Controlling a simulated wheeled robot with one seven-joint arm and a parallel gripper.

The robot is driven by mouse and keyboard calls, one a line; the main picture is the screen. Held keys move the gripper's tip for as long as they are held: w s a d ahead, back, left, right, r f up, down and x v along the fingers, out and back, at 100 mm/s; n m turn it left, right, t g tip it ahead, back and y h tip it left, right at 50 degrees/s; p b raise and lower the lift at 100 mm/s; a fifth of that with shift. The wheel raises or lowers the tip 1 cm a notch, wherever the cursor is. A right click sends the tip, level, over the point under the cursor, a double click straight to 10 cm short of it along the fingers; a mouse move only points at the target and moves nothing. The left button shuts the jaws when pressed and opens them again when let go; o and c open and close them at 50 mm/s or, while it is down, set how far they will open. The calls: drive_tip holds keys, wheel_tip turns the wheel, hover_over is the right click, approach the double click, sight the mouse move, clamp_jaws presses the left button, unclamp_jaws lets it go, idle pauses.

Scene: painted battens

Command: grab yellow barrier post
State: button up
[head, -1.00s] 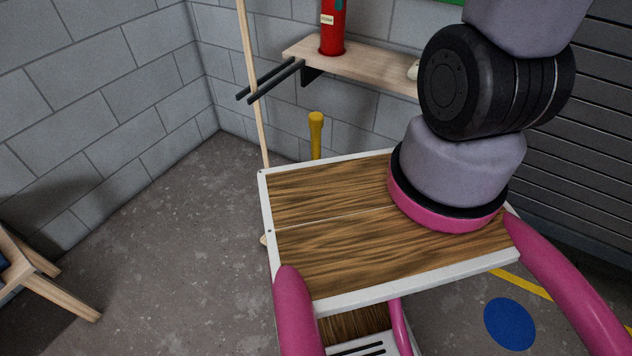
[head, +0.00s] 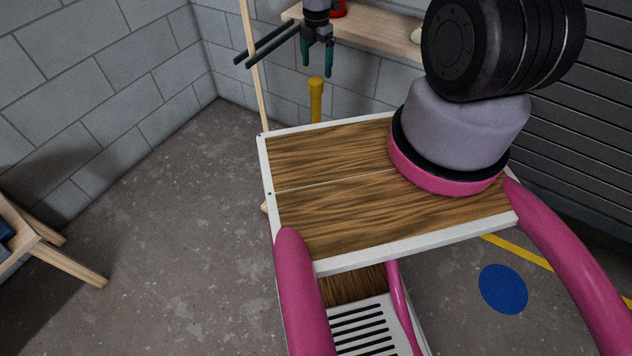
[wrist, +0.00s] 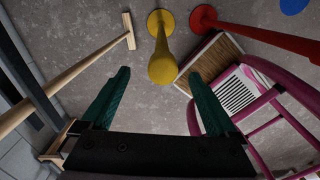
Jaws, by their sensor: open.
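The yellow barrier post (head: 316,98) stands by the grey wall beyond my wooden deck, its lower part hidden by the deck. In the wrist view the yellow post (wrist: 164,62) is seen from above, with its rounded top nearest and its round base (wrist: 159,20) on the floor. My gripper (head: 318,73) hangs above the post in the head view, fingers down. In the wrist view my gripper (wrist: 158,73) is open, with green fingers on either side of the post's top in the picture. Nothing is held, and I see no contact.
A red post (wrist: 245,29) stands right of the yellow one. A wooden T-shaped pole (wrist: 75,74) is on the left, also in the head view (head: 254,75). A wall shelf (head: 375,33) and dark rods (head: 270,43) are close to the gripper.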

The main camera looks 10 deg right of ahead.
sight(316, 96)
wheel_tip(316, 96, down, 6)
drive_tip(key=shift+s+a+f, duration=0.15)
drive_tip(key=shift+f, duration=0.1)
drive_tip(key=f, duration=0.4)
drive_tip(key=shift+s+f, duration=0.15)
drive_tip(key=shift+s, duration=0.15)
drive_tip(key=shift+f, duration=0.5)
drive_tip(key=shift+w+r, duration=0.1)
clamp_jaws()
